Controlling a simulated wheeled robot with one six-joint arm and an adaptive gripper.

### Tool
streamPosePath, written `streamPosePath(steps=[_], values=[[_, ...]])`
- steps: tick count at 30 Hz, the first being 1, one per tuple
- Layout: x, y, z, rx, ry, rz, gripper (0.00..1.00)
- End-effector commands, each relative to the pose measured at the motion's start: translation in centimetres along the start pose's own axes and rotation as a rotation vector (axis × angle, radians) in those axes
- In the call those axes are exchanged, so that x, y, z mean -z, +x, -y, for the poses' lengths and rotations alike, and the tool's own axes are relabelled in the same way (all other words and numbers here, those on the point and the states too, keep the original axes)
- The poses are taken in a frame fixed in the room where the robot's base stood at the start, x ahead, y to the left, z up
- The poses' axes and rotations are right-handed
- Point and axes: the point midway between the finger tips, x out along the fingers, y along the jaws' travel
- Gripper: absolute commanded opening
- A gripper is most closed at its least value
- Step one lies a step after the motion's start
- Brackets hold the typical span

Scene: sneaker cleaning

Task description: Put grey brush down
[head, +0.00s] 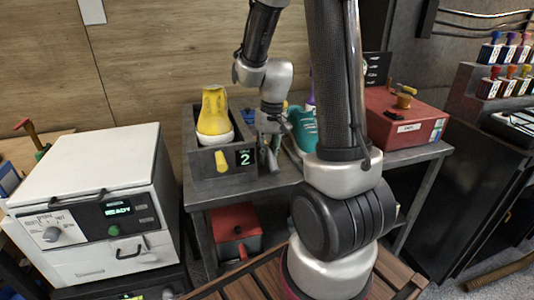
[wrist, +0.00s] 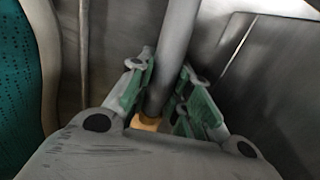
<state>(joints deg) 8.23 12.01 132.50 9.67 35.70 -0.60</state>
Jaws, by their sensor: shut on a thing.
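My gripper (wrist: 163,100) is shut on the grey brush (wrist: 176,40), with its green-padded fingers on either side of the grey round handle. A small orange-yellow part shows between the fingers in the wrist view. In the head view my gripper (head: 268,140) is low over the grey table, just right of the dark box with the yellow sneaker. The brush is mostly hidden there by my arm, and I cannot tell whether it touches the table.
The dark box (head: 205,170) holds a yellow sneaker (head: 214,110) and shows a green 2. A teal sneaker (head: 303,128) stands close to the right of my gripper, partly behind my arm. A red box (head: 408,125) is farther right. A white machine (head: 90,185) reading READY stands left.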

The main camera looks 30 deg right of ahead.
Motion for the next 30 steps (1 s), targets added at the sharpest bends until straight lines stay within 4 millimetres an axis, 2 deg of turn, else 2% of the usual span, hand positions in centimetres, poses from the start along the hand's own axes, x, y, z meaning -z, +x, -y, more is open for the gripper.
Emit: streamPosePath(steps=[5,6,9,19,22,26,30], values=[[0.0,0.3,0.0,0.000,0.000,0.001,0.00],[0.0,0.2,0.0,0.000,0.000,0.001,0.25],[0.0,0.2,0.0,0.000,0.000,0.001,0.41],[0.0,0.2,0.0,0.000,0.000,0.001,0.41],[0.1,-0.4,0.0,0.000,0.000,-0.002,0.41],[0.1,-2.4,0.0,0.000,0.000,-0.006,0.41],[0.1,-5.7,0.0,0.001,0.001,-0.006,0.41]])
